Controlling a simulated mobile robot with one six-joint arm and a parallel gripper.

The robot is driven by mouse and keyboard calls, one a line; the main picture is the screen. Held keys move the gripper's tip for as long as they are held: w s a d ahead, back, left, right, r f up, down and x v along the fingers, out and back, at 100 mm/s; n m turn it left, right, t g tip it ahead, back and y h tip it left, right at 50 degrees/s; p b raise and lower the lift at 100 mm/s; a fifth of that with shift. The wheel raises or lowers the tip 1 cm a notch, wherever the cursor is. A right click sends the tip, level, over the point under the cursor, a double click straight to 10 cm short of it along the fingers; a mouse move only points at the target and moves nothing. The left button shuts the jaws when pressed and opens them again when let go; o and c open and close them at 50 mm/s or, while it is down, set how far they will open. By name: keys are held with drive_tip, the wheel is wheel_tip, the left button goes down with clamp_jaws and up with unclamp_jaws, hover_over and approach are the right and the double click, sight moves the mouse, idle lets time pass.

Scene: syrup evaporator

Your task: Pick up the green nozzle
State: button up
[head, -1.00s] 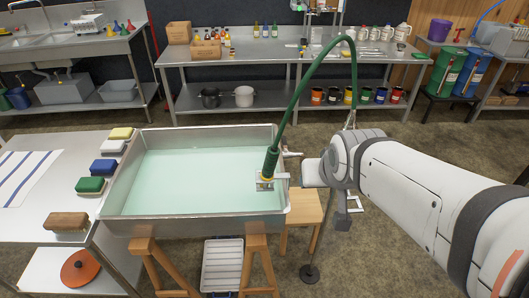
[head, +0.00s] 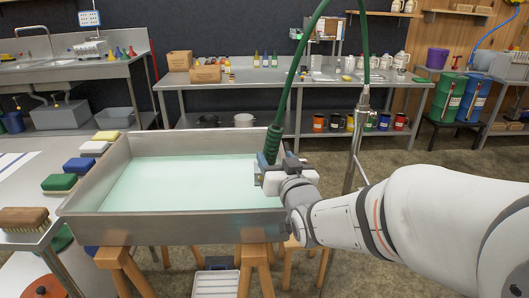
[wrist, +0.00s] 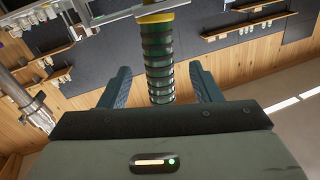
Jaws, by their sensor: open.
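The green nozzle (head: 273,140) hangs from a green hose at the right end of the steel evaporator pan (head: 95,183). The fingers are open, one on each side, with a visible gap to the nozzle. In the head view my gripper (head: 276,165) is at the nozzle's lower part and hides its lower end.
The pan holds pale green liquid and rests on wooden trestles (head: 255,262). Sponges and a brush (head: 24,218) lie on the left table. A metal stand (head: 357,145) rises right of the pan. A steel bench (head: 240,82) stands behind, with open floor before it.

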sight(268, 147)
drive_tip(key=x, duration=0.7)
drive_tip(key=shift+w+f, duration=0.2)
drive_tip(key=shift+f, duration=0.05)
drive_tip(key=shift+c, duration=0.4)
drive_tip(key=c, duration=1.1)
drive_tip(key=shift+n+g, duration=0.6)
drive_tip(key=shift+n, duration=0.2)
drive_tip(key=shift+r+p, duration=2.95)
drive_tip(key=shift+r, duration=2.15)
drive_tip(key=shift+c, duration=0.2)
